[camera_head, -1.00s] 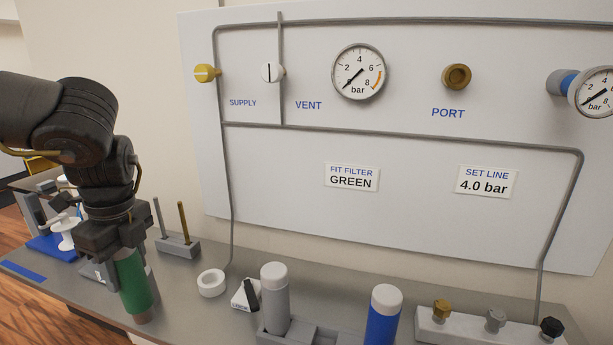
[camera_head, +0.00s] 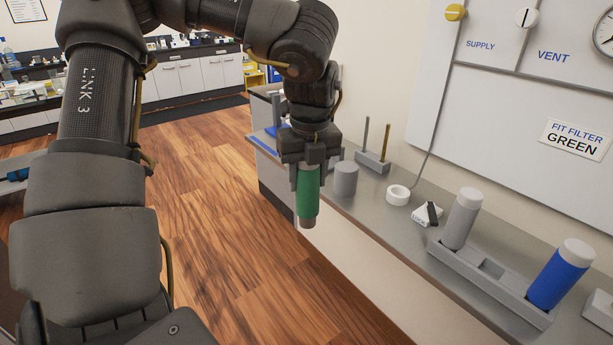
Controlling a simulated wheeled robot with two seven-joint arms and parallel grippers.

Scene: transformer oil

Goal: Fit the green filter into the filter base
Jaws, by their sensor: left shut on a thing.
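My left gripper (camera_head: 308,165) points down and is shut on the green filter (camera_head: 308,195). The filter hangs nearly upright, its brownish-grey lower end free, and appears at the bench's front edge against the floor. A short grey cylinder (camera_head: 345,180) stands on the bench just right of the gripper, apart from the filter in the picture; I cannot tell whether it is the filter base. A label (camera_head: 577,138) on the wall panel reads "FIT FILTER GREEN". My right gripper is out of view.
A grey rack (camera_head: 490,282) holds a grey filter (camera_head: 461,220) and a blue filter (camera_head: 559,277), with an empty space between. A white ring (camera_head: 397,195), a small white block (camera_head: 427,214) and a two-rod stand (camera_head: 373,161) are on the bench (camera_head: 385,228).

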